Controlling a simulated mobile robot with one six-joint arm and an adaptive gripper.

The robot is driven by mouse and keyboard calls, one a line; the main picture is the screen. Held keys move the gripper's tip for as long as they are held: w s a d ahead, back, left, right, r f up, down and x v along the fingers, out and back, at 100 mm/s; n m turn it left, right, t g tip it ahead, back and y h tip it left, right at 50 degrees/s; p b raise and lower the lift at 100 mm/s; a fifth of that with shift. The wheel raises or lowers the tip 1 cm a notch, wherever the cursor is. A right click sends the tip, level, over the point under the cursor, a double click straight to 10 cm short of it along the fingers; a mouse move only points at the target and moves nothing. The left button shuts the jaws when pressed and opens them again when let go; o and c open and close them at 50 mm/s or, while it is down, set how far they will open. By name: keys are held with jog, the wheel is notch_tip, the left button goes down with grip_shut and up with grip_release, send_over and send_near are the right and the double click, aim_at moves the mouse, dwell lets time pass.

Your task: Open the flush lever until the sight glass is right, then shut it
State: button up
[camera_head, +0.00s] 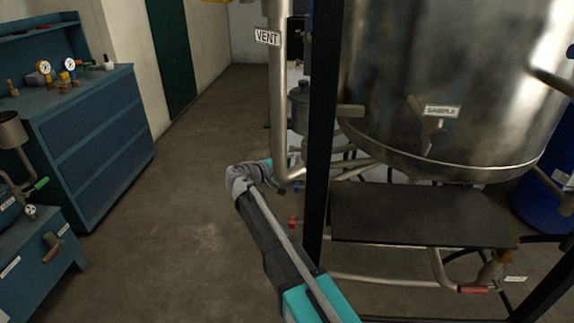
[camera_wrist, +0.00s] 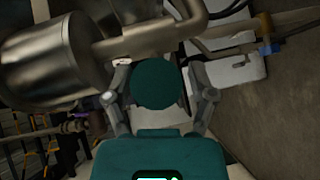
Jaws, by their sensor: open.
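My gripper is open in the wrist view (camera_wrist: 158,68), its two grey fingers spread either side of a dark teal round shape that I cannot identify for sure. No handle shows between the fingertips. A small blue handle (camera_head: 297,187) and a red one (camera_head: 293,222) show near the arm. A red-handled lever (camera_head: 475,290) sits low at the right, by an unreadable label (camera_head: 515,279). I cannot tell which is the flush lever. No sight glass can be made out.
A large steel tank (camera_head: 430,80) stands behind a black post (camera_head: 322,130). The vent pipe (camera_head: 277,110) runs down beside it. In the wrist view, a steel cylinder (camera_wrist: 40,65) and a blue-handled valve (camera_wrist: 270,47) flank the fingers. Blue cabinets (camera_head: 95,140) stand left; the floor between is clear.

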grip_shut()
dwell(0.3)
